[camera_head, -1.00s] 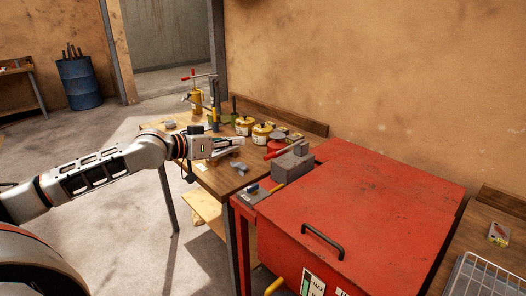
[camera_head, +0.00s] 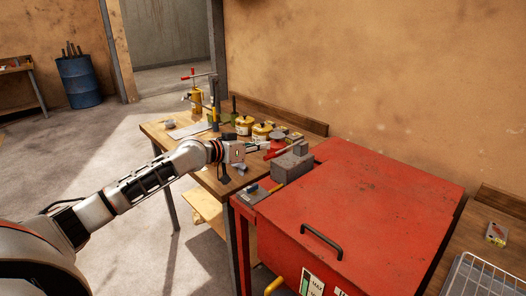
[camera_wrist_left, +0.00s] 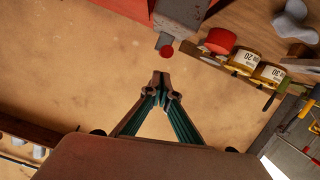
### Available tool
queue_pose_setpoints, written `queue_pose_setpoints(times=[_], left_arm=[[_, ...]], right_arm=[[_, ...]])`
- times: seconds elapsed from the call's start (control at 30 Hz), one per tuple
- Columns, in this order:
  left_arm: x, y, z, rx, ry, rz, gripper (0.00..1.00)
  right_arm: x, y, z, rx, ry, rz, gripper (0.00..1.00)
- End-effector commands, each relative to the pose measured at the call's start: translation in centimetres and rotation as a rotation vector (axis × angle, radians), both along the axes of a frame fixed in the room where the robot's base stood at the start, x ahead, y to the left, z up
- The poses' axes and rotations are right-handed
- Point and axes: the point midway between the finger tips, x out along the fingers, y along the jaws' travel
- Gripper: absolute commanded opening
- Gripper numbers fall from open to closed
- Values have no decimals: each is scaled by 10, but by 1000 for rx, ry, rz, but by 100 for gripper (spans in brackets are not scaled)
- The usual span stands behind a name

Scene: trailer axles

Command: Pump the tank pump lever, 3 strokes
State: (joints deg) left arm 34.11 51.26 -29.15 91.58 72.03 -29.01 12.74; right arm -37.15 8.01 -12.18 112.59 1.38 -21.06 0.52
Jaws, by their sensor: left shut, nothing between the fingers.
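The red tank (camera_head: 375,200) fills the lower right of the head view. A grey pump block (camera_head: 292,164) sits at its far left corner, with a red-gripped lever (camera_head: 277,153) pointing left from it. In the left wrist view the lever's round red end (camera_wrist_left: 167,51) faces the camera below the grey block (camera_wrist_left: 182,14). My left gripper (camera_head: 261,147) is shut and empty. Its fingertips (camera_wrist_left: 161,77) point at the lever end, seemingly with a small gap, though the exact depth is hard to tell. My right gripper is out of view.
A wooden bench (camera_head: 205,172) left of the tank holds yellow tins (camera_head: 262,132), a yellow hand pump (camera_head: 196,100) and small parts. A tan wall stands close behind. A wire basket (camera_head: 485,275) is at lower right. Open floor lies left.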

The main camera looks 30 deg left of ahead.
Motion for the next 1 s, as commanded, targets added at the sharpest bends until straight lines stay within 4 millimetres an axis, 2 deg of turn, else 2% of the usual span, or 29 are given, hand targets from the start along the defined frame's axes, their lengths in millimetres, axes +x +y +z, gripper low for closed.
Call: queue_pose_setpoints(times=[0.23,0.67,0.77,1.0], left_arm=[[-1,-3,-17,-1,-1,2,0],[-2,-3,-20,-3,-8,1,0],[-2,-3,-25,-7,-24,1,0],[-3,-3,-43,-31,-91,0,0]], right_arm=[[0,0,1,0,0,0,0],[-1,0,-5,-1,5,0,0],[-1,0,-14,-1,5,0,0],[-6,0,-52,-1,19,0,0]])
